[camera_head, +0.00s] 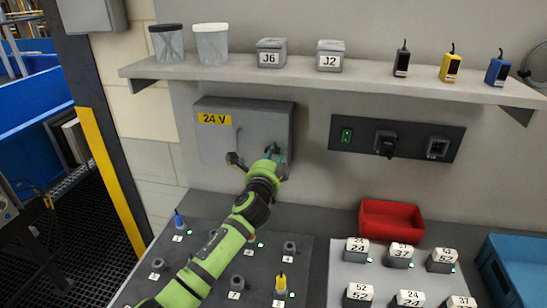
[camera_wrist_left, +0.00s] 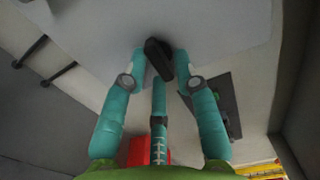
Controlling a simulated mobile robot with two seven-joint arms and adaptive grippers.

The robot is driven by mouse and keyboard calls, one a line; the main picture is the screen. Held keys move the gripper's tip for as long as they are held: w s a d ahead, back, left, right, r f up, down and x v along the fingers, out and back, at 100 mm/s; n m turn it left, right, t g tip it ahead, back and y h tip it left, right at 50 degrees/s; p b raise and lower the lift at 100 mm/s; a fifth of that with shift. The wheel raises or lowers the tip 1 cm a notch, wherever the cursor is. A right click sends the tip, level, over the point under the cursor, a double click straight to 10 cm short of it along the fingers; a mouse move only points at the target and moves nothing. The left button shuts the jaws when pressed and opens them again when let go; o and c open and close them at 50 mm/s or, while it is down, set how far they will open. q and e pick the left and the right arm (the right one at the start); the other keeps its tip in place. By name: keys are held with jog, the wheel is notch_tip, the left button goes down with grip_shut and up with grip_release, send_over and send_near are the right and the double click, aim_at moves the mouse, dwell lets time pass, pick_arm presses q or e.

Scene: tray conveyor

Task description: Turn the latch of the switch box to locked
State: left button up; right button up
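The grey switch box (camera_head: 215,143) with a yellow "24 V" label hangs on the wall below the shelf in the head view. My left gripper (camera_head: 274,152) reaches the lower right of its front and hides the latch there. In the left wrist view the latch (camera_wrist_left: 158,58) is a dark elongated knob, tilted with its top to the left. The teal fingers of my left gripper (camera_wrist_left: 161,62) close in on it from both sides, with a third finger below; the tips appear to touch it. My right gripper is not in view.
A socket panel (camera_head: 361,137) is on the wall to the right. The shelf (camera_head: 345,83) above carries cups, boxes and small devices. A red bin (camera_head: 391,205) and labelled blocks stand on the bench below.

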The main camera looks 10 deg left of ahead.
pick_arm(q)
jog(key=s, duration=1.1)
jog(key=shift+s+a, duration=0.15)
jog(key=shift+s, duration=0.25)
